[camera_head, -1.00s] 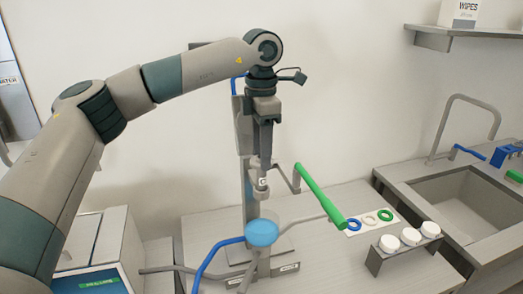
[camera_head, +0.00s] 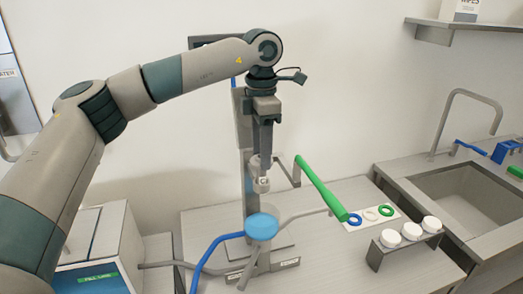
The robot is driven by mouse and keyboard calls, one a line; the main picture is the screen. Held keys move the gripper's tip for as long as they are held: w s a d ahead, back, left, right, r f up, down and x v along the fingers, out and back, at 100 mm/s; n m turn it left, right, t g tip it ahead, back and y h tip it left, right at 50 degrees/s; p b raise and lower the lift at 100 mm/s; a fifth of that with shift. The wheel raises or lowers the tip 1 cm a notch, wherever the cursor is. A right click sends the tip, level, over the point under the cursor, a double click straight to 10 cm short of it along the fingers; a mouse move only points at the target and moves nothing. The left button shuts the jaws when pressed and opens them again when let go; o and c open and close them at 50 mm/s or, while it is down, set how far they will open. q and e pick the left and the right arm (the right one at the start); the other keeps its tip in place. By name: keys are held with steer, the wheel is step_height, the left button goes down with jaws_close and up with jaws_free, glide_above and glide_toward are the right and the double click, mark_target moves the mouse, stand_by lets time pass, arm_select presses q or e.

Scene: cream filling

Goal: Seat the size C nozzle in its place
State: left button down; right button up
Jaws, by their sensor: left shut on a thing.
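My left gripper (camera_head: 263,165) points straight down and is shut on the size C nozzle (camera_head: 261,184), a small whitish piece marked with a letter C. The nozzle hangs upright in front of the filling machine's grey column (camera_head: 248,205). Below it is a round light-blue part (camera_head: 262,226), with a visible gap between the two. The nozzle's place cannot be made out clearly. My right gripper is not in view.
A green-handled lever (camera_head: 321,188) slants close to the right of the nozzle. Blue, white and green rings lie on a white card (camera_head: 371,217). A rack (camera_head: 404,245) holds three white pieces. A sink (camera_head: 468,192) is at the right; a white-topped box (camera_head: 95,240) stands left.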

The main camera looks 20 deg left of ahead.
arm_select(q)
steer(key=shift+f, duration=0.2)
steer(key=shift+f+b, duration=0.9)
steer(key=shift+f, duration=0.4)
stand_by(0.4)
steer(key=shift+f+b, duration=0.7)
steer(key=shift+f, duration=0.3)
stand_by(0.7)
steer(key=c, duration=0.9)
jaws_free()
